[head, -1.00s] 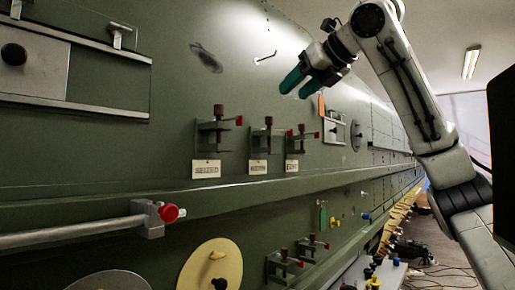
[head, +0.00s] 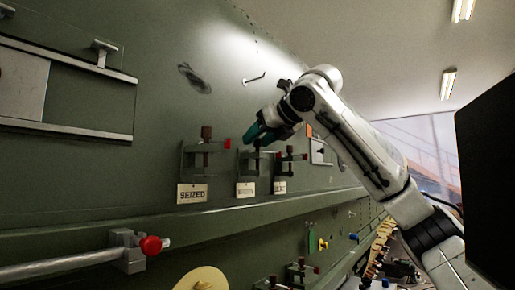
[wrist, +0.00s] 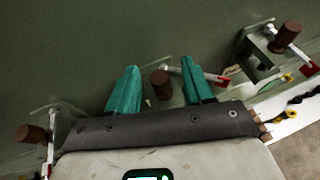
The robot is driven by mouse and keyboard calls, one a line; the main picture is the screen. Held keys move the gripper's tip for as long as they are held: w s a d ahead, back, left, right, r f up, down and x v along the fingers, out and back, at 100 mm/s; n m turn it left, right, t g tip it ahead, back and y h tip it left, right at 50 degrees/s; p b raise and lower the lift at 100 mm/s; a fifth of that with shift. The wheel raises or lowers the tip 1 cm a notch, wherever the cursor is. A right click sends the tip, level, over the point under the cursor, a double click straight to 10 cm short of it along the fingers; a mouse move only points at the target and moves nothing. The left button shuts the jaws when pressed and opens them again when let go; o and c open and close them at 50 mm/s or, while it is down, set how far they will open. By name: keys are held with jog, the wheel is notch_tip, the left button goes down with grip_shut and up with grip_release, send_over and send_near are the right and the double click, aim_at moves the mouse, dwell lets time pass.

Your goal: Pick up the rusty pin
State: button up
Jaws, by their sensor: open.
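Three rust-brown pins stand in metal brackets on the green fuselage wall. In the head view, the left pin (head: 206,132) is above a tag reading SEIZED (head: 192,194). The right pin (head: 290,150) is at the far side; the middle one is largely hidden behind my gripper (head: 258,132). In the wrist view, one brown pin (wrist: 160,79) shows between the two teal fingers of my gripper (wrist: 160,64), which are apart with nothing held. I cannot tell whether they touch it. Other brown pins show at right (wrist: 288,33) and lower left (wrist: 30,133).
Red-tipped levers (head: 227,144) stick out beside the pins. A ledge (head: 200,221) runs below the tags. A grey bar with a red knob (head: 151,245) juts out at lower left. More brackets (head: 300,270) sit below the ledge.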

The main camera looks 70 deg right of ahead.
jog(key=shift+w+d+f, duration=0.2)
jog(key=shift+w, duration=0.25)
grip_shut()
